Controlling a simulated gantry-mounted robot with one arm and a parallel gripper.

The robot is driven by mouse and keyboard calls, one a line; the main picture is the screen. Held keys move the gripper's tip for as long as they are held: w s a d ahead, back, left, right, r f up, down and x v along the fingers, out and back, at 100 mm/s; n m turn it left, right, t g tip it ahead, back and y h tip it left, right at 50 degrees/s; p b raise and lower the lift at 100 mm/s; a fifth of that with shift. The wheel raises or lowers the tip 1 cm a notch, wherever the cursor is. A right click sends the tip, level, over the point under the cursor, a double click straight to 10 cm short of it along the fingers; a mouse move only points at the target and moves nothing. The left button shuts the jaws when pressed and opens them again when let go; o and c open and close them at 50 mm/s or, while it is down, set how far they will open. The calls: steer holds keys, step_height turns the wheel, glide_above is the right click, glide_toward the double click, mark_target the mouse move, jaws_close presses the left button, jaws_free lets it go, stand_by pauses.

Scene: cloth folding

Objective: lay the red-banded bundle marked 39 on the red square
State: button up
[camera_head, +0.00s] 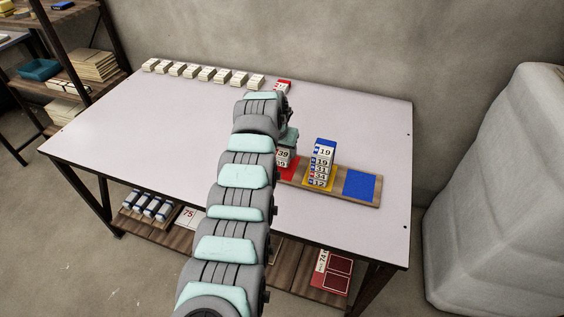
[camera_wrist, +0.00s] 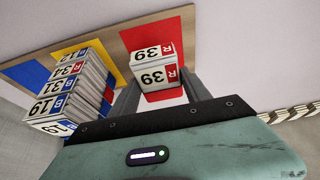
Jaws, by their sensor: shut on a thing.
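The red-banded bundle marked 39 (camera_wrist: 156,70) is between the two fingers of my gripper (camera_wrist: 163,88) in the wrist view, and the gripper is shut on it. In the head view the bundle (camera_head: 283,157) shows beside my arm, at the red square (camera_head: 290,173). The red square (camera_wrist: 161,39) also shows behind and around the bundle in the wrist view. I cannot tell whether the bundle's underside touches the square. My arm hides part of the bundle and square in the head view.
A stack of several numbered bundles (camera_head: 322,161), 19 on top, stands on the yellow square (camera_head: 333,183), close to my gripper. The blue square (camera_head: 359,186) is empty. A row of pale bundles (camera_head: 204,74) and a red-marked bundle (camera_head: 284,85) lie along the back edge.

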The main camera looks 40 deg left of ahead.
mark_target(280, 153)
steer(key=shift+f+b, duration=0.65)
steer(key=shift+f, duration=1.4)
steer(key=shift+f, duration=0.15)
steer(key=o, duration=1.4)
steer(key=shift+a+r+p, duration=0.1)
steer(key=shift+r+p, duration=0.25)
steer(key=shift+r, duration=0.2)
steer(key=shift+s+r+p, duration=0.3)
steer(key=shift+r+p, duration=0.3)
steer(key=shift+r, duration=0.05)
steer(key=p+v, duration=0.3)
steer(key=v, duration=0.7)
steer(key=shift+f, duration=0.1)
